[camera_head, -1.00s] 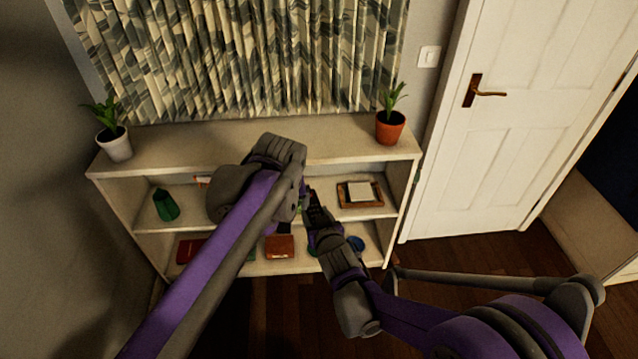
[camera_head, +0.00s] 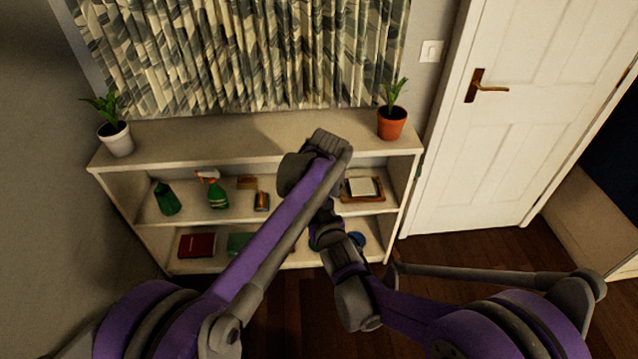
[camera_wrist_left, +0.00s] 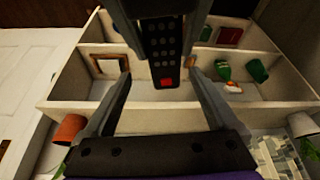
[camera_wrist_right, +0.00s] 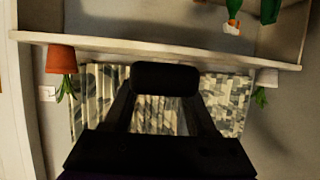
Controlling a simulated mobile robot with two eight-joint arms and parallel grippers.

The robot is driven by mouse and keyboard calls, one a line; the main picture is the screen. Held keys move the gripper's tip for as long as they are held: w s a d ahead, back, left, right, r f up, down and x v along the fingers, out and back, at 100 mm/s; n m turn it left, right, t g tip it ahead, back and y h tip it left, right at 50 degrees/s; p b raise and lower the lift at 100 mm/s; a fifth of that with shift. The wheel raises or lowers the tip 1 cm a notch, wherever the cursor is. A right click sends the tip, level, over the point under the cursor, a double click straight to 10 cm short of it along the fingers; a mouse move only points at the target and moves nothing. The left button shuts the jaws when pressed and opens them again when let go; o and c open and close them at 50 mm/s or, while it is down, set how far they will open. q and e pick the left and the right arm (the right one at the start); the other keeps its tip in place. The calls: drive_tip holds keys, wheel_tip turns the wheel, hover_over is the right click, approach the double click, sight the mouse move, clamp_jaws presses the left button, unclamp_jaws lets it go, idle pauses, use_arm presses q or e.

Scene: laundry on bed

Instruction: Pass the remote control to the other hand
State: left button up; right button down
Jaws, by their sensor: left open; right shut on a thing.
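The remote control (camera_wrist_left: 163,52) is black with grey buttons and a red one near its end. In the left wrist view it sticks in from the top, its red-button end between the two fingers of my left gripper (camera_wrist_left: 160,80). Those fingers are open, with a gap on each side of it. In the right wrist view my right gripper (camera_wrist_right: 165,88) is shut on the remote, whose dark end (camera_wrist_right: 165,76) shows at the fingertips. In the head view my left forearm and hand cover the remote and most of both grippers.
A white shelf unit (camera_head: 250,140) stands ahead, holding a spray bottle (camera_head: 214,192), a green bottle (camera_head: 166,198), a red book (camera_head: 197,245) and a framed tray (camera_head: 362,189). Potted plants stand on its top at left (camera_head: 116,140) and right (camera_head: 391,123). A white door (camera_head: 530,120) is at right.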

use_arm(q)
drive_tip(key=shift+x, duration=1.85)
drive_tip(key=shift+d, duration=0.1)
drive_tip(key=c, duration=1.3)
use_arm(e)
drive_tip(key=shift+a, duration=0.1)
use_arm(q)
clamp_jaws()
use_arm(e)
drive_tip(key=c, duration=0.7)
unclamp_jaws()
drive_tip(key=o, duration=0.6)
drive_tip(key=shift+s, duration=0.1)
